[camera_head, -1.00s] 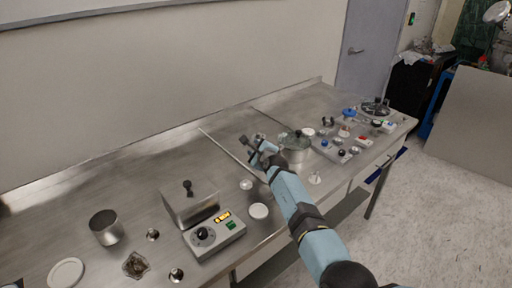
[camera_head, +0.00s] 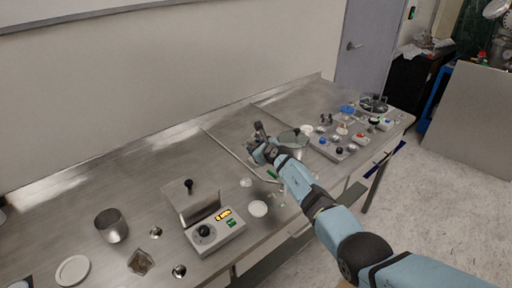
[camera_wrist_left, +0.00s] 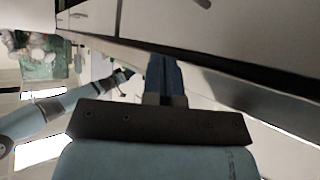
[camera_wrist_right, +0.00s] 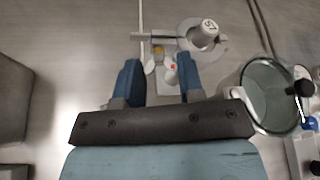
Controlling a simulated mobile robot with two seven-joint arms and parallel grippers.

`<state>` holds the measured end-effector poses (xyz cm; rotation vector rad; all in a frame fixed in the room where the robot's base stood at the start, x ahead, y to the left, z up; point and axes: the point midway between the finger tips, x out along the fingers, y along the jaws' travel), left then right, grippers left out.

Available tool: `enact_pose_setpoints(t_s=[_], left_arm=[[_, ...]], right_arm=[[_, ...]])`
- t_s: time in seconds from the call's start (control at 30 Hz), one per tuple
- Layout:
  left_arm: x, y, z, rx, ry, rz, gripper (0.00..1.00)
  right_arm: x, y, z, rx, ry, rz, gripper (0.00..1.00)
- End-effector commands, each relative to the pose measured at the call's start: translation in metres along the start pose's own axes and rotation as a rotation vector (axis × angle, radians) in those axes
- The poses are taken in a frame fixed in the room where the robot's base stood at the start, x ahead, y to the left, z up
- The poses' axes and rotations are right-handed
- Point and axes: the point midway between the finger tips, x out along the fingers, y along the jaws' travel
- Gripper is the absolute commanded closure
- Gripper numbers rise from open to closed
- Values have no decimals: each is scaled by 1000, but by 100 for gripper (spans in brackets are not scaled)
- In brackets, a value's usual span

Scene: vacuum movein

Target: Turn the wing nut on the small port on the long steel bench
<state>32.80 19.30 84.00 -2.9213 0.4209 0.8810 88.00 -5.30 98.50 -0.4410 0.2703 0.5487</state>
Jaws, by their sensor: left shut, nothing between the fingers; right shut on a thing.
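The long steel bench (camera_head: 150,205) runs across the head view. My right gripper (camera_head: 258,146) is over its middle, and its fingers look down at the bench in the right wrist view (camera_wrist_right: 161,80). They are shut on a small part, taken as the wing nut (camera_wrist_right: 167,75), pale and partly hidden, with orange and red bits by it. Just beyond the fingers is the small port (camera_wrist_right: 205,34), a pale round fitting marked 57 with a rod at its left. My left gripper (camera_wrist_left: 165,78) is shut and empty beside the bench front, outside the head view.
A lidded pot (camera_head: 295,139) stands close right of my right gripper; its rim also shows in the right wrist view (camera_wrist_right: 270,95). A grey control box (camera_head: 215,231), a metal cup (camera_head: 111,226) and a panel of knobs (camera_head: 338,145) are also on the bench.

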Motion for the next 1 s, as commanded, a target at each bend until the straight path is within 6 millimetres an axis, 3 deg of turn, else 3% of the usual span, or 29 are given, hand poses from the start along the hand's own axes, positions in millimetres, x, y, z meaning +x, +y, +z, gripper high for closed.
enact_pose_setpoints(t_s=[0.33, 0.37, 0.47, 1.0], left_arm=[[0, 0, 0, 1, 0, 0, 100], [0, 0, 0, 1, 0, 0, 100], [0, 0, 0, 1, 0, 0, 100], [0, -1, -1, 1, 2, -1, 100]], right_arm=[[0, 0, -2, 3, 3, 2, 88], [0, 0, -2, 3, 3, 2, 62], [0, 0, -2, 3, 2, 2, 39], [-1, -5, 2, 1, -3, -7, 38]])
